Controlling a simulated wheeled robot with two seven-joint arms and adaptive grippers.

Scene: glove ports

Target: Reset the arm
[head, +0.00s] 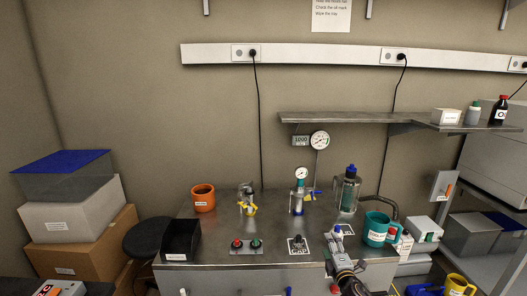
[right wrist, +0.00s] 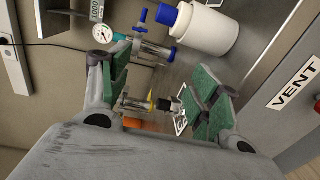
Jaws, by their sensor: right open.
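My right arm comes in at the bottom right of the head view, in front of the grey metal bench (head: 225,228). My right gripper (head: 341,262) is near the bench's front right part. In the right wrist view the right gripper (right wrist: 156,88) has its two green-padded fingers spread wide. No object is held between them; a valve with a yellow handle (right wrist: 138,102) shows beyond the gap. My left gripper is not in view.
On the bench stand an orange mug (head: 203,198), a black bin (head: 181,239), a valve with a gauge (head: 298,193), a blue-capped bottle (head: 349,190) and a teal mug (head: 377,228). A shelf (head: 350,118) hangs above. A VENT-labelled panel (right wrist: 285,75) is close beside the gripper.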

